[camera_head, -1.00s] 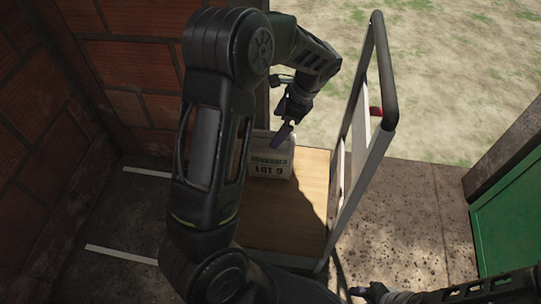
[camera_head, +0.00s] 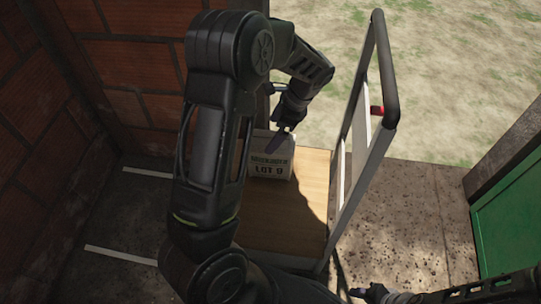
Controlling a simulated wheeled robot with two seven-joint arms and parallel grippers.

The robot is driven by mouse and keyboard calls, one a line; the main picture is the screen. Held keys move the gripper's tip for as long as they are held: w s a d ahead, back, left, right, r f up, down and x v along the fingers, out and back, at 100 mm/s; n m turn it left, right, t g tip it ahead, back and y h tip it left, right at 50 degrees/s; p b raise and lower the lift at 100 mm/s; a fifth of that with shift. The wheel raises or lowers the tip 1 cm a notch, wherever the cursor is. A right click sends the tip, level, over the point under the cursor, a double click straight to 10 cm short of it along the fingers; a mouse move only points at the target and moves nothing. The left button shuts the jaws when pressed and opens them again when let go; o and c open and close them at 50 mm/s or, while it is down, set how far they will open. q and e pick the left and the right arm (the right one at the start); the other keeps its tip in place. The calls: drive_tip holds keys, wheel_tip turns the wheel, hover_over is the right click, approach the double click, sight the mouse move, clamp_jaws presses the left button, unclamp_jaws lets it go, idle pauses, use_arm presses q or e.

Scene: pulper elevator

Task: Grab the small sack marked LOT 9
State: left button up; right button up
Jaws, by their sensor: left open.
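A small pale sack (camera_head: 272,168) lies on the wooden deck of a cart, its dark print upside down to me and reading like LOT 9. My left arm comes in from the left and reaches over the cart. My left gripper (camera_head: 278,142) is open just above the sack's far edge and overlaps it in the picture. I cannot tell whether its fingers touch the sack. The arm hides the left part of the deck. My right gripper (camera_head: 357,293) is at the bottom edge, apart from the sack, and its jaws are too small to judge.
The cart's wooden deck (camera_head: 305,210) is bare around the sack. Its tall metal handle frame (camera_head: 352,170) stands right of the sack. A brick wall (camera_head: 40,130) closes the left side, and a green panel (camera_head: 508,232) is at the right. Grass lies beyond.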

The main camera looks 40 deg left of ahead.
sight(268, 138)
use_arm(q)
drive_tip(key=b+x, duration=0.1)
drive_tip(key=x, duration=0.3)
drive_tip(key=shift+s+a+r, duration=0.1)
drive_tip(key=shift+s, duration=0.05)
drive_tip(key=shift+s+a+f, duration=0.1)
drive_tip(key=shift+a+f, duration=0.05)
drive_tip(key=shift+f, duration=0.2)
drive_tip(key=shift+f, duration=0.25)
idle(0.5)
drive_tip(key=shift+c, duration=0.2)
drive_tip(key=c, duration=2.1)
drive_tip(key=shift+r, duration=0.1)
wheel_tip(268, 138, up, 10)
drive_tip(key=shift+r+p, duration=0.2)
drive_tip(key=shift+p, duration=0.95)
